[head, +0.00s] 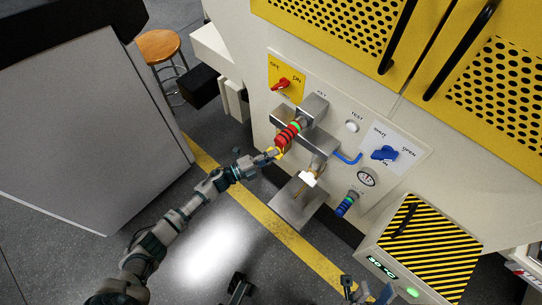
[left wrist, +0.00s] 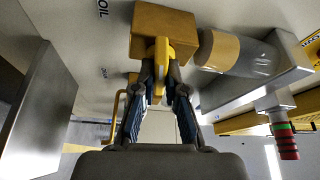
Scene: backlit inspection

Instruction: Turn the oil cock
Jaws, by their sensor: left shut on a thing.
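The oil cock is a brass-coloured block (left wrist: 178,27) with a yellow handle (left wrist: 160,58), under the panel near the "OIL" label in the left wrist view. My left gripper (left wrist: 160,84) has its two fingers closed on the yellow handle from either side. In the head view my left gripper (head: 262,158) is at the lower left of the panel, beside the metal fittings. The cock is mostly hidden there; only a bit of yellow shows at the fingertips. My right gripper (head: 366,291) is at the bottom edge, partly cut off, fingers apart and seemingly empty.
A red-banded cylinder (head: 288,134) and metal box fittings (head: 313,108) stand close above my left gripper. The panel also has a red switch (head: 281,83), a blue valve handle (head: 385,153) and a gauge (head: 367,178). A striped box (head: 425,240) stands at right.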

